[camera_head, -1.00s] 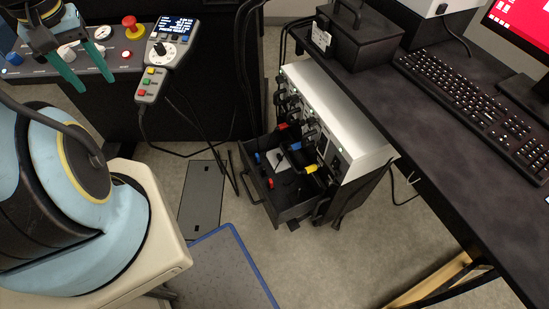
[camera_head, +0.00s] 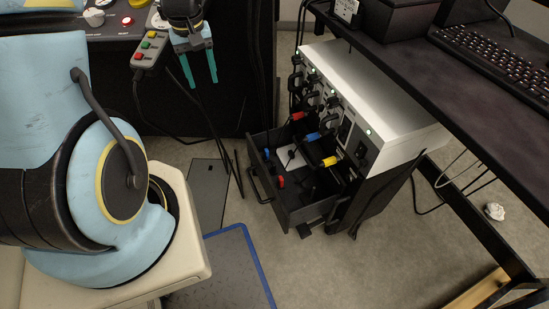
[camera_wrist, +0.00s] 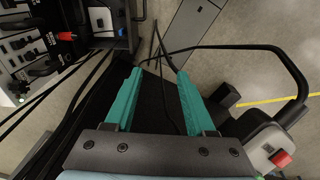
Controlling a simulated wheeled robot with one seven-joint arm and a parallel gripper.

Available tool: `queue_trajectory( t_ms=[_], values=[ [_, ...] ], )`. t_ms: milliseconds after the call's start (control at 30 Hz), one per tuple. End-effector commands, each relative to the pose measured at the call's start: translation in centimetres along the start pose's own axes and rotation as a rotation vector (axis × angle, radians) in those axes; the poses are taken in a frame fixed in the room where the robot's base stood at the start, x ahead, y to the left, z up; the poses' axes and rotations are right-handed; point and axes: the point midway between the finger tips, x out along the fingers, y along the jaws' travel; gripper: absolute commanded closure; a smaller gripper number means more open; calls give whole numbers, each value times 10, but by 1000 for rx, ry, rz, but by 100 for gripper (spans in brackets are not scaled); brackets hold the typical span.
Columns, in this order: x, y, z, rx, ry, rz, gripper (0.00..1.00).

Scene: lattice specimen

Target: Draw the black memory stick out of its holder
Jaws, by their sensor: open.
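My gripper (camera_head: 203,79) has two teal fingers. It is open and empty, above and to the left of an open black drawer (camera_head: 309,213) in the head view. In the wrist view my gripper (camera_wrist: 158,75) shows its fingers apart over dark cables and floor. A white block (camera_head: 285,160) with a small dark item on it sits in the drawer. The white block also shows near the top of the wrist view (camera_wrist: 104,15). I cannot tell whether the dark item is the black memory stick.
Red, blue and yellow plugs lie in and around the drawer. A silver instrument case (camera_head: 375,90) with cables stands behind it under the dark desk (camera_head: 470,110). A pendant with coloured buttons (camera_head: 149,47) is left of the gripper. Open floor lies in front.

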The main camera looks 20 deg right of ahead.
Motion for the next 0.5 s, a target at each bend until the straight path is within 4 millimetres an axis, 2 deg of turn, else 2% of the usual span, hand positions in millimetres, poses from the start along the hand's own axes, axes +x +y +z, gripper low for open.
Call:
queue_trajectory(
  t_ms=[33,233,400,500],
  values=[
    [46,15,1,4,-11,-2,45],
    [155,74,5,-16,-37,-8,45],
    [249,122,20,-35,-57,-17,45],
    [289,144,30,-45,-65,-22,45]
  ],
)
